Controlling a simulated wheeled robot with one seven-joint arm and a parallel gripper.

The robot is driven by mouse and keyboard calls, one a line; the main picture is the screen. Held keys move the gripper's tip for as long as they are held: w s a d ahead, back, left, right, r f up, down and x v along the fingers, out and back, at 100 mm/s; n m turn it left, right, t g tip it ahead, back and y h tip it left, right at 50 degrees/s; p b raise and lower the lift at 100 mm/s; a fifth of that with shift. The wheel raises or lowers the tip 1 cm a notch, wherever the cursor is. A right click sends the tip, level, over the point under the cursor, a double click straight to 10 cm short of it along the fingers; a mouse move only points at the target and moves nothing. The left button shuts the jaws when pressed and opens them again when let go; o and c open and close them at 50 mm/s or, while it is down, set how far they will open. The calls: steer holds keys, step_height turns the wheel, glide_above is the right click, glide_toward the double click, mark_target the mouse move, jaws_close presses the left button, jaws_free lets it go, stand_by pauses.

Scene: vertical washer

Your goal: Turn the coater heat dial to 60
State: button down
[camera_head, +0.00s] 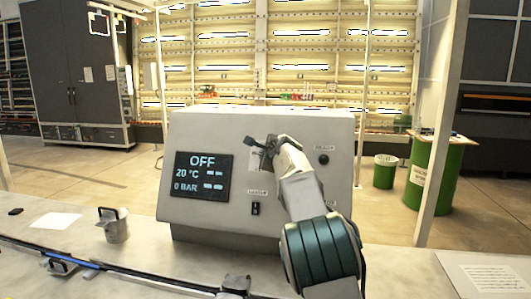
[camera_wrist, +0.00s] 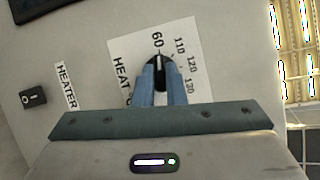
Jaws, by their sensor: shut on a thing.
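The dark heat dial (camera_wrist: 158,62) sits on a white scale label (camera_wrist: 125,55) on the coater's sloped front panel. In the wrist view the label shows 60, 110, 120 and 130; part of it is hidden. A pale mark on the dial faces up, close to the 60. My gripper (camera_wrist: 158,84) is shut on the dial, a blue finger on each side. In the head view my gripper (camera_head: 268,150) covers the dial on the grey coater box (camera_head: 220,135). The coater's display (camera_head: 203,175) reads OFF, 20 °C and 0 BAR.
A black switch (camera_wrist: 33,97) labelled HEATER is on the panel; it also shows below the dial in the head view (camera_head: 255,208). A round black knob (camera_head: 323,159) is right of my gripper.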

stand_by(0.5)
steer(key=c, duration=1.5)
jaws_free()
steer(key=shift+a, duration=0.1)
steer(key=shift+s, duration=0.15)
steer(key=b+v, duration=0.4)
steer(key=v, duration=0.9)
steer(key=shift+s+r, duration=0.2)
